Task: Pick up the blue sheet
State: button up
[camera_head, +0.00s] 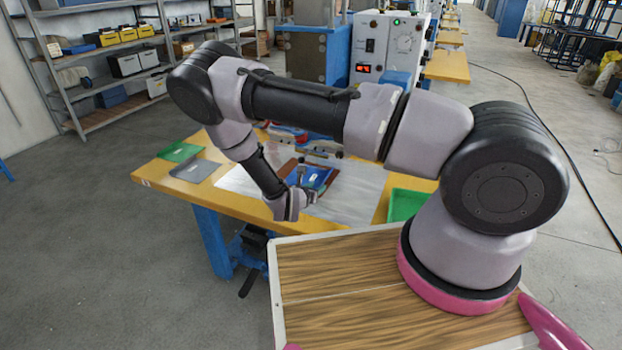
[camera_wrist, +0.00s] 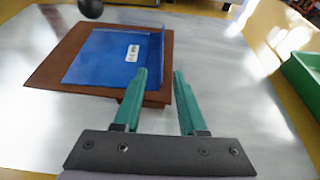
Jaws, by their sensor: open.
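The blue sheet (camera_wrist: 105,58) lies on a brown board (camera_wrist: 62,72) in the wrist view, with a small white label on it and a raised edge along its right side. In the head view the blue sheet (camera_head: 318,178) shows on the table, partly hidden by my arm. My gripper (camera_wrist: 160,75) is open, with its two green fingers apart and nothing held between them. The fingertips are at the near right part of the sheet, by its raised edge. Whether they touch it I cannot tell. In the head view my gripper (camera_head: 312,196) is small beside the sheet.
A green sheet (camera_head: 181,151) and a grey sheet (camera_head: 196,170) lie on the table's left part. A green tray (camera_head: 405,204) stands at the right. A machine with a control box (camera_head: 390,48) rises behind. A dark round knob (camera_wrist: 90,8) hangs near the board's far edge.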

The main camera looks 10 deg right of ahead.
jog(key=x, duration=0.4)
jog(key=shift+w+d+r, duration=0.15)
jog(key=shift+d, duration=0.05)
grip_shut()
